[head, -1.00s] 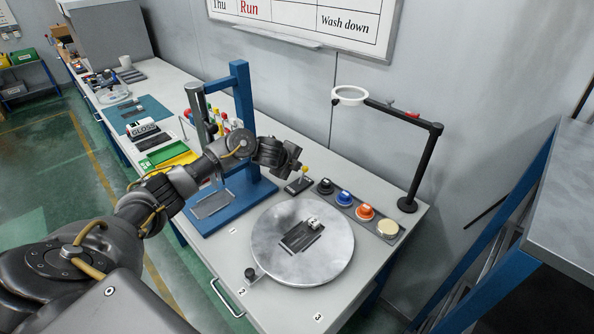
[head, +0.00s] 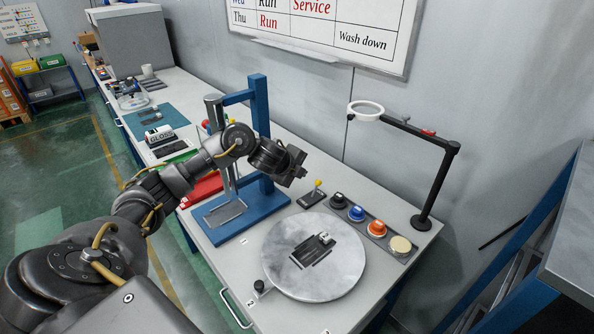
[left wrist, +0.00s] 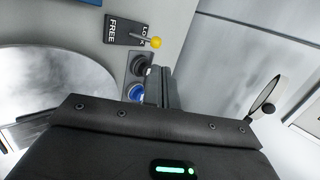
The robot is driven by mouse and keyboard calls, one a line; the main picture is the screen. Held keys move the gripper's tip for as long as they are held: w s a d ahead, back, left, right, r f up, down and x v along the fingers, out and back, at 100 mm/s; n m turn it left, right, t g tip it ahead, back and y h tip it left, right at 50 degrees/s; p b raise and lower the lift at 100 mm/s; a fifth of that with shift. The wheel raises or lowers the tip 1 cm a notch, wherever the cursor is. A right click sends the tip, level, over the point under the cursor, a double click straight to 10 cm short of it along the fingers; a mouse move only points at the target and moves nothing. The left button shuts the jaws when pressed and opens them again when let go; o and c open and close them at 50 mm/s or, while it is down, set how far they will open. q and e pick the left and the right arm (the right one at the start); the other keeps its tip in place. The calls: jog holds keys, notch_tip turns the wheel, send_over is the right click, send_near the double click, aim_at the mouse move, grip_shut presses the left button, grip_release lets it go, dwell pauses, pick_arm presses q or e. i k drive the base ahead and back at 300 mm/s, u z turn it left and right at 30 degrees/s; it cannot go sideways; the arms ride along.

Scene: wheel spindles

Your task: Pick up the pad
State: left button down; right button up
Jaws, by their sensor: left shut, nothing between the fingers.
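Several round knobbed pads sit in a row on a dark rack: a black pad (head: 337,201), a blue pad (head: 356,213), an orange pad (head: 377,229) and a cream disc (head: 400,244). I cannot tell which one the task means. My left gripper (head: 299,172) is empty and held above the bench, up and left of the row. In the left wrist view its shut fingers (left wrist: 161,88) cover part of the row; the black pad (left wrist: 138,65) and blue pad (left wrist: 136,92) show beside them. My right gripper is out of view.
A lever plate (head: 312,196) marked LOCK and FREE, with a yellow knob, stands near the gripper. A large grey wheel (head: 335,275) bears a dark rectangular piece. A black lamp arm (head: 440,180) rises behind the row. A blue press frame (head: 258,110) stands left.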

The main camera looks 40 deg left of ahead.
aim_at(356, 214)
jog(key=z, duration=0.05)
jog(key=k, duration=1)
jog(key=u, duration=0.05)
